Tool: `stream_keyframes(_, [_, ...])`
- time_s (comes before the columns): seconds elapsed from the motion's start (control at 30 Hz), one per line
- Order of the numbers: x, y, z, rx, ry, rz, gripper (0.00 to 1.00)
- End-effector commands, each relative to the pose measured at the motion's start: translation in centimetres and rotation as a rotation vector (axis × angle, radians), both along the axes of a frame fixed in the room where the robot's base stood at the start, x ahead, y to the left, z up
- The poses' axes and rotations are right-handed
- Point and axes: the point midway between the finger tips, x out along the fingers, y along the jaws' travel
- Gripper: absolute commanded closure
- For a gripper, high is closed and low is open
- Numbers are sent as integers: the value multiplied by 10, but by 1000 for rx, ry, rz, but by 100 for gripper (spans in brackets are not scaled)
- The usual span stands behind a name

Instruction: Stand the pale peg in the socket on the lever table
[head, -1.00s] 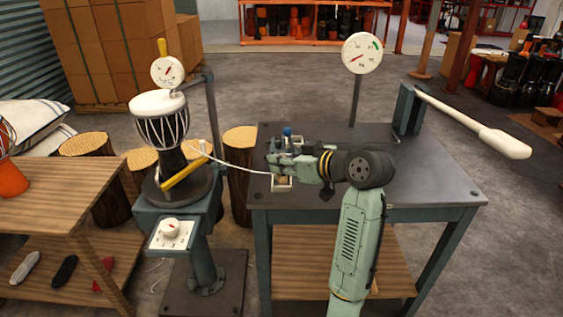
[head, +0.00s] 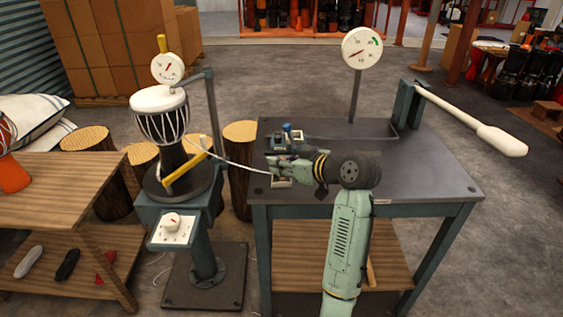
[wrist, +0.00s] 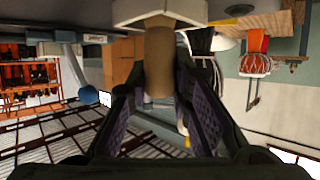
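The pale peg (wrist: 159,62) is a tan cylinder in the wrist view, which is upside down. Its lower end meets the white socket (wrist: 160,12) and looks seated in it, standing upright. My gripper (wrist: 158,82) has its two purple-padded fingers on either side of the peg, with gaps showing between pads and peg, so it looks open. In the head view my gripper (head: 270,160) reaches left over the socket (head: 281,182), at the front left of the lever table (head: 425,186). The peg cannot be made out there.
A dark block with a blue knob (head: 287,128) stands just behind my gripper. A dial gauge (head: 362,48) and a long white-handled lever (head: 500,140) stand at the back and right. A drum stand (head: 182,180) is left, with a thin white cable (head: 235,162) running towards my gripper.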

Motion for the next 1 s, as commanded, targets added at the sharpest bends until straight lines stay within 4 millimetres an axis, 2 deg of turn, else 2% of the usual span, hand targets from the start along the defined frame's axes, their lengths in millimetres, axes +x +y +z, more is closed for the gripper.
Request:
stream_keyframes(0.27, [0, 0, 0, 0, 2, 1, 62])
stream_keyframes(0.67, [-1, -1, 6, 0, 1, -1, 61])
stream_keyframes(0.77, [-10, -11, 9, 0, 0, -2, 61])
stream_keyframes(1.0, [-44, -45, 28, -2, -3, -3, 61])
